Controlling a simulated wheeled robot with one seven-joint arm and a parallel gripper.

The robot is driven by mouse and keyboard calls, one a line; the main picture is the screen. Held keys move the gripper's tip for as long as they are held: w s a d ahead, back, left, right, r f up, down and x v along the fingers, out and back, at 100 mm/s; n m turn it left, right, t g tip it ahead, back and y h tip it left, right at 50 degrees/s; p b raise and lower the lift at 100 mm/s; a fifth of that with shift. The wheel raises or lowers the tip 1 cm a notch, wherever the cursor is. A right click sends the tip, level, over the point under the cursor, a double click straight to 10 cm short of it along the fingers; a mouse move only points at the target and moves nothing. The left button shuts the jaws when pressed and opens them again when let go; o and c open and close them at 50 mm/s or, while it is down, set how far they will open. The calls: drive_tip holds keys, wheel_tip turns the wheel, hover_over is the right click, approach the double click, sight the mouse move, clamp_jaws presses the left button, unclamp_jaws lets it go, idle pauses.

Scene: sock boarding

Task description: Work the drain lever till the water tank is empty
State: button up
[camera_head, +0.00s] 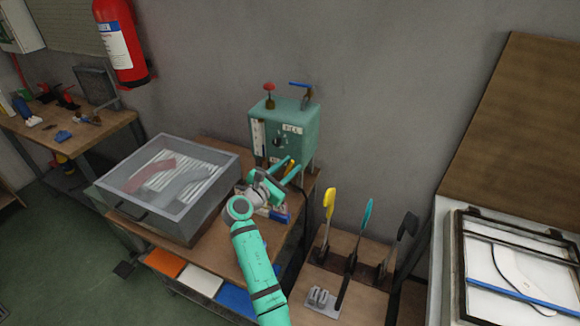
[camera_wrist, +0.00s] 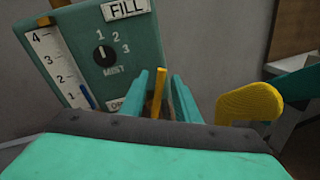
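The green water tank (camera_head: 290,128) stands at the back of the wooden bench, with a FILL label and a mist dial on its front. It also fills the upper left of the wrist view (camera_wrist: 135,55). Its white gauge (camera_wrist: 52,62) shows a blue column (camera_wrist: 88,96) with its top near the 1 mark. A label at the lower front is partly hidden. The yellow drain lever (camera_wrist: 160,92) stands between the fingers of my gripper (camera_wrist: 170,88), seemingly with space beside it. My gripper (camera_head: 287,167) is open, low at the tank's front; I cannot tell whether it touches the lever.
A grey clear-topped box (camera_head: 190,205) holding sock shapes stands left of my arm. Yellow, teal and dark upright forms stand on a low wooden stand (camera_head: 345,282) to the right; the yellow one (camera_wrist: 250,102) is close beside my gripper. A blue-handled valve (camera_head: 303,87) tops the tank.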

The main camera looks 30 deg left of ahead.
drive_tip(key=s, duration=1)
drive_tip(key=shift+a+r, duration=0.35)
drive_tip(key=shift+s, duration=0.1)
idle(4.1)
clamp_jaws()
drive_tip(key=s+a+r+m+y, duration=0.2)
drive_tip(key=s+a+m+y, duration=0.15)
drive_tip(key=m, duration=1.25)
drive_tip(key=w+d+f, duration=0.2)
drive_tip(key=w, duration=0.8)
drive_tip(key=shift+w+d+m+t+h, duration=0.3)
drive_tip(key=shift+w+h, duration=0.1)
drive_tip(key=shift+h, duration=0.05)
